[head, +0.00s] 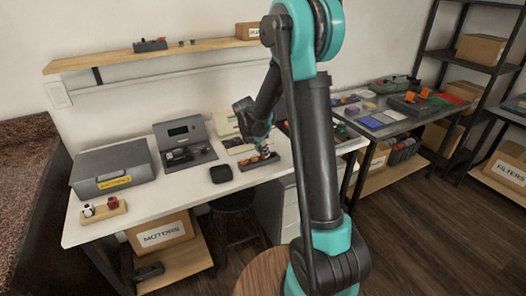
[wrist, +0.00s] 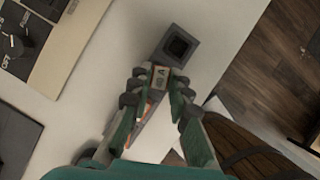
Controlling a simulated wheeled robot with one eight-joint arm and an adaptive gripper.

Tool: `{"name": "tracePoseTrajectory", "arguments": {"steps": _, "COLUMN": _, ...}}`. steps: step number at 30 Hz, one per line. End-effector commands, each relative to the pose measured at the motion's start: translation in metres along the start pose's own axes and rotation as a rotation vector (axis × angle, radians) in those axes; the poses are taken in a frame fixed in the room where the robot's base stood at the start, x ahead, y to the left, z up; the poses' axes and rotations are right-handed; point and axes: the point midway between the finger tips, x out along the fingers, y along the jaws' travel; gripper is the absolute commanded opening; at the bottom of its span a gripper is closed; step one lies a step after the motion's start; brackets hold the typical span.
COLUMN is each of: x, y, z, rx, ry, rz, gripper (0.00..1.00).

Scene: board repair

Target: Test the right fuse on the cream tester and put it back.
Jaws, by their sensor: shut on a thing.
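My gripper (head: 264,147) is low over a dark fuse holder (head: 262,163) on the white bench, where small orange parts show. In the wrist view my gripper (wrist: 157,84) is shut on a fuse, with a small grey face marked "A" between the fingertips. The fingers hide most of the fuse, and I cannot tell whether it is seated or just above the holder. A square dark opening in the grey block (wrist: 168,36) lies just beyond the fingertips. The cream tester (head: 239,147) stands behind the holder; its body (wrist: 72,52) and dark dial show in the wrist view.
A wooden block with small parts (head: 103,213) sits at the front left. The bench front between them is clear.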

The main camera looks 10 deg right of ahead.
Motion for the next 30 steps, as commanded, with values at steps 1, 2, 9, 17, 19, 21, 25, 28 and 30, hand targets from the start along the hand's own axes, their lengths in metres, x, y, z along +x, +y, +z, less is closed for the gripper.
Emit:
{"name": "tracePoseTrajectory", "arguments": {"steps": 1, "x": 0.0006, "y": 0.0001, "z": -0.0002, "rx": 0.0, "ry": 0.0, "rz": 0.0, "gripper": 0.0}}
{"name": "tracePoseTrajectory", "arguments": {"steps": 2, "x": 0.0009, "y": 0.0001, "z": -0.0003, "rx": 0.0, "ry": 0.0, "rz": 0.0, "gripper": 0.0}}
{"name": "tracePoseTrajectory", "arguments": {"steps": 9, "x": 0.0013, "y": 0.0, "z": -0.0005, "rx": 0.0, "ry": 0.0, "rz": 0.0, "gripper": 0.0}}
{"name": "tracePoseTrajectory", "arguments": {"steps": 17, "x": 0.0013, "y": 0.0001, "z": -0.0005, "rx": 0.0, "ry": 0.0, "rz": 0.0, "gripper": 0.42}}
{"name": "tracePoseTrajectory", "arguments": {"steps": 19, "x": 0.0013, "y": 0.0, "z": -0.0005, "rx": 0.0, "ry": 0.0, "rz": 0.0, "gripper": 0.42}}
{"name": "tracePoseTrajectory", "arguments": {"steps": 21, "x": 0.0013, "y": 0.0, "z": -0.0005, "rx": 0.0, "ry": 0.0, "rz": 0.0, "gripper": 0.42}}
{"name": "tracePoseTrajectory", "arguments": {"steps": 25, "x": 0.0013, "y": 0.0001, "z": -0.0005, "rx": 0.0, "ry": 0.0, "rz": 0.0, "gripper": 0.54}}
{"name": "tracePoseTrajectory", "arguments": {"steps": 28, "x": 0.0013, "y": 0.0001, "z": -0.0005, "rx": 0.0, "ry": 0.0, "rz": 0.0, "gripper": 0.54}}
{"name": "tracePoseTrajectory", "arguments": {"steps": 30, "x": 0.0013, "y": 0.0001, "z": -0.0005, "rx": 0.0, "ry": 0.0, "rz": 0.0, "gripper": 0.54}}
